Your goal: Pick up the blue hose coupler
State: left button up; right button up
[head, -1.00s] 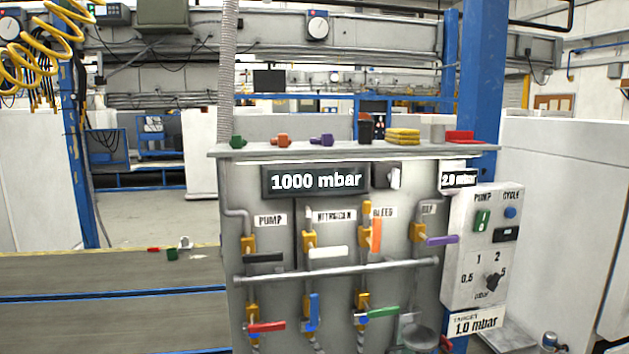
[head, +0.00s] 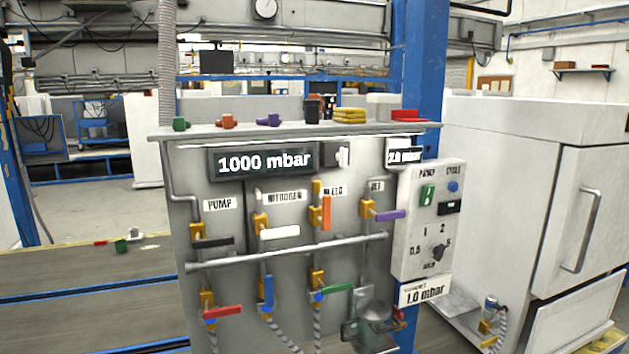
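I cannot pick out the blue hose coupler with certainty. A small grey and blue fitting (head: 491,303) stands low at the right, beside the panel and above a yellow valve, but it is too small to identify. On the shelf atop the panel sit a green coupler (head: 180,124), an orange coupler (head: 227,121) and a blue-purple coupler (head: 269,120). Neither of my grippers is in view.
The valve panel (head: 350,186) with coloured levers and hoses fills the middle. A control box (head: 404,245) juts from its right side. A white cabinet (head: 535,190) stands at right. A workbench (head: 80,272) with small loose parts lies at left.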

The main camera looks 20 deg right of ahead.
aim_at(489, 311)
jog(key=z, duration=1.7)
jog(key=u, duration=1.2)
jog(key=i+l+u, duration=0.1)
jog(key=l, duration=0.2)
jog(key=i+l+u, duration=0.1)
jog(key=l, duration=0.2)
